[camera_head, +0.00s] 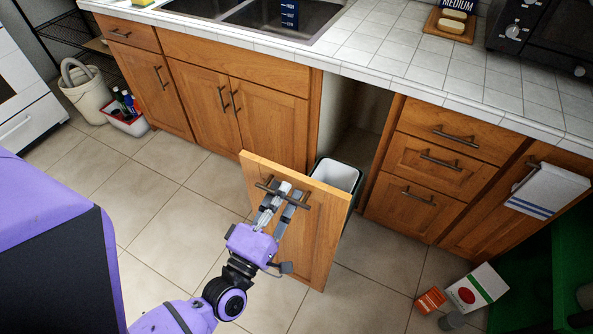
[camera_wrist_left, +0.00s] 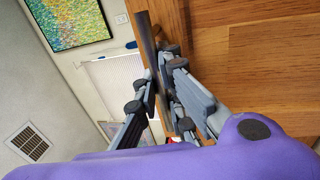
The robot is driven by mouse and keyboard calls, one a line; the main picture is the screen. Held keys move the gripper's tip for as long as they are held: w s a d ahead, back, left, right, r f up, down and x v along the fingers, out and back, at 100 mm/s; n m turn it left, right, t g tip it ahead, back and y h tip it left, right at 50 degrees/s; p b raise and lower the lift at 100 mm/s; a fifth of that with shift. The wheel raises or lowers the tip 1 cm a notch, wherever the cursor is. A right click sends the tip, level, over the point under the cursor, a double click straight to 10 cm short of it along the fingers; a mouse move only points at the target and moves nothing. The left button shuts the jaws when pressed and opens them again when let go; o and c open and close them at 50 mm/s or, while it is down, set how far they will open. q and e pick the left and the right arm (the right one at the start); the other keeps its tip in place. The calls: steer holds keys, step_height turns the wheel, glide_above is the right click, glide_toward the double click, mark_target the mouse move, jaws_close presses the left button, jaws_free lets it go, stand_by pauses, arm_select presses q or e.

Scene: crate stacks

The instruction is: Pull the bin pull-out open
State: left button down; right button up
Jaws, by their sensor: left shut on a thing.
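The bin pull-out's wooden front (camera_head: 315,235) stands well out from the cabinet row, and a dark gap shows behind it. A bin with a white liner (camera_head: 337,175) sits behind the front, partly hidden by it. My left gripper (camera_head: 284,192) is shut on the dark bar handle (camera_head: 300,200) near the top of the front. In the left wrist view the fingers (camera_wrist_left: 160,75) close around the handle (camera_wrist_left: 148,40), beside the wooden front (camera_wrist_left: 265,70). My right gripper is not in view.
A white and red box (camera_head: 477,288), a small orange box (camera_head: 430,300) and a can (camera_head: 452,320) stand on the floor at the right. A bucket (camera_head: 85,95) and red caddy (camera_head: 128,122) stand at the far left. Tile floor (camera_head: 165,200) left of the front is clear.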

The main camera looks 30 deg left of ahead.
arm_select(q)
steer(key=s, duration=0.6)
steer(key=c, duration=2.5)
jaws_free()
steer(key=shift+s+f, duration=0.1)
steer(key=o, duration=0.4)
steer(key=shift+a, duration=0.1)
steer(key=s, duration=0.4)
steer(key=s+f, duration=0.1)
steer(key=s, duration=0.3)
steer(key=s+f, duration=0.1)
steer(key=s, duration=0.2)
steer(key=shift+s+a+f, duration=0.1)
steer(key=shift+s+a, duration=0.1)
steer(key=shift+s, duration=0.2)
